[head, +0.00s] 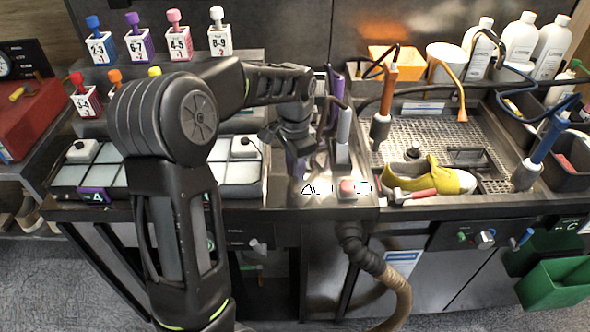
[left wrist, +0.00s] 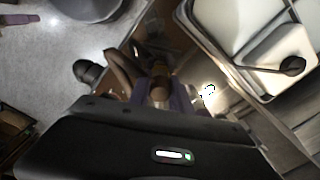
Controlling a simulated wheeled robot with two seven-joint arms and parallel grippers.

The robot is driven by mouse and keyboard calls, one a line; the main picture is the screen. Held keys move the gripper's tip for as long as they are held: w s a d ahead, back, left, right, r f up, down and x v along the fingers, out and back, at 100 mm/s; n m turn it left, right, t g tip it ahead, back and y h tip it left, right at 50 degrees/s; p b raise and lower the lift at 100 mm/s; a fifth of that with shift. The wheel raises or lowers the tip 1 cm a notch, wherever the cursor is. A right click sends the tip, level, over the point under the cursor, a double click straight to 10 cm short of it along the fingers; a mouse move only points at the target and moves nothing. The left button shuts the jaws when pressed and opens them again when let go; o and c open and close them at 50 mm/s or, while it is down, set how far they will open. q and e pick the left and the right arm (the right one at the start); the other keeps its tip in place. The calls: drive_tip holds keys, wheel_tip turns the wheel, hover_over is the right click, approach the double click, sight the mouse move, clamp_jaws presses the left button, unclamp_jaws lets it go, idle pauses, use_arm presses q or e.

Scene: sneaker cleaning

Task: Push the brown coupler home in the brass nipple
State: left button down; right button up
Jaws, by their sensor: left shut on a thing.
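My left gripper (head: 294,167) reaches down over the counter between the tile tray and the sink, its purple fingers pointing down. In the left wrist view its fingers (left wrist: 160,98) are shut on the brown coupler (left wrist: 158,88), a small brown-orange piece between them. The coupler is hidden in the head view. I cannot make out the brass nipple for certain in either view, nor whether the coupler touches it. My right gripper is not in view.
A brown hose (head: 397,290) hangs from a dark fitting at the counter front. A red button (head: 347,187) sits right of my left gripper. The sink grate (head: 440,135) holds a yellow sneaker (head: 440,178). A white-tiled tray (head: 85,177) lies left, with numbered bottles behind.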

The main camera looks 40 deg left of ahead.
use_arm(q)
drive_tip(key=shift+f, duration=0.25)
drive_tip(key=c, duration=1.1)
unclamp_jaws()
wheel_tip(320, 180, up, 8)
drive_tip(key=shift+f+b, duration=0.1)
drive_tip(key=shift+b, duration=0.45)
